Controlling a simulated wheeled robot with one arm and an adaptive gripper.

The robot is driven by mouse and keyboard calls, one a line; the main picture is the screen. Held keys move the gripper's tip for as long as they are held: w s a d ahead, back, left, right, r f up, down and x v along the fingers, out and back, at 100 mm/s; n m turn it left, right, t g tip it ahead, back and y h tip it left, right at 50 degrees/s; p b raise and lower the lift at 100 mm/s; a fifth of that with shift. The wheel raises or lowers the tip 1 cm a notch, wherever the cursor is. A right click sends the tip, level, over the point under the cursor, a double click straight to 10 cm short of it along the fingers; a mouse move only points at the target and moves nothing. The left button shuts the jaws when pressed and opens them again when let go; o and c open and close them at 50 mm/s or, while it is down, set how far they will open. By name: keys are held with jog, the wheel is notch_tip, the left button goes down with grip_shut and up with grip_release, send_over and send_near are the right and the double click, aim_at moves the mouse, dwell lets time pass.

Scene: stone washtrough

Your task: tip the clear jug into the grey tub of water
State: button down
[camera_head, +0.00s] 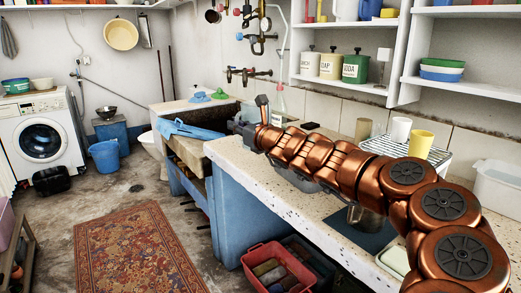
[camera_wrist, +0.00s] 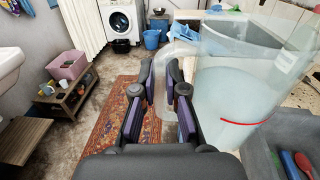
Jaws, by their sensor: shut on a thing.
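The clear jug (camera_wrist: 235,90) fills the right of the wrist view, with a red line around its lower part and what looks like pale liquid inside. My gripper (camera_wrist: 161,85) is shut on the jug's clear handle, to the left of its body. In the head view my gripper (camera_head: 248,128) is at the far end of my arm, by the dark trough; the jug is hard to make out there. A grey tub (camera_wrist: 262,160) is below right of the jug in the wrist view, with red and blue items at it. Water in it is not clear to see.
The speckled counter (camera_head: 232,158) runs beneath my arm. A blue cloth-like item (camera_head: 190,130) lies over the stone trough's edge. A yellow cup (camera_head: 420,143) and a white cup (camera_head: 400,130) stand on a rack. A red crate (camera_head: 275,270) is on the floor.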

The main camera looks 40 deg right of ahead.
aim_at(253, 117)
jog(key=s+d+m+h+b, duration=0.2)
jog(key=s+d+h+b, duration=0.1)
jog(key=s+d+b, duration=0.1)
jog(key=shift+s+f+h+b, duration=0.3)
jog(key=shift+s+b, duration=0.5)
jog(key=shift+b, duration=0.5)
jog(key=shift+d+r+p, duration=0.1)
jog(key=shift+r+p, duration=0.2)
jog(key=shift+p, duration=0.15)
jog(key=r+m+p, duration=0.1)
jog(key=p, duration=0.2)
jog(key=shift+r, duration=0.2)
jog(key=shift+r+m+g+p, duration=0.15)
jog(key=shift+m+g+p, duration=0.15)
jog(key=shift+m+p, duration=0.3)
jog(key=shift+r+p, duration=0.2)
jog(key=shift+p, duration=0.3)
